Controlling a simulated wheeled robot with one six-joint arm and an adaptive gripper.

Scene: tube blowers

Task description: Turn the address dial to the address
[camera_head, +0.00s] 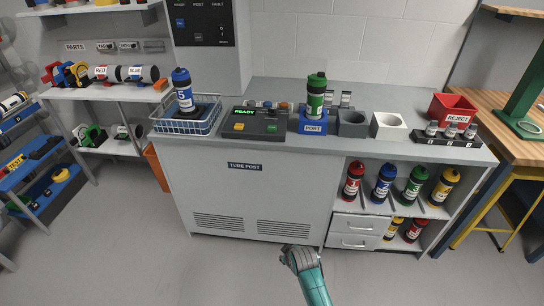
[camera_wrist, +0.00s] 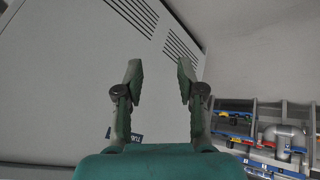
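A dark console (camera_head: 257,122) with a lit green READY display stands on the grey cabinet's counter. My gripper (camera_head: 298,258) is low in front of the cabinet, well below and apart from the console. In the wrist view my gripper (camera_wrist: 158,72) is open and empty, its fingers spread before the cabinet front.
A blue canister stands in a wire basket (camera_head: 186,123) left of the console. A green canister (camera_head: 315,96) stands in the blue PORT block (camera_head: 313,125) to its right. Two square holders and a red REJECT bin (camera_head: 453,107) follow. The floor before the cabinet is clear.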

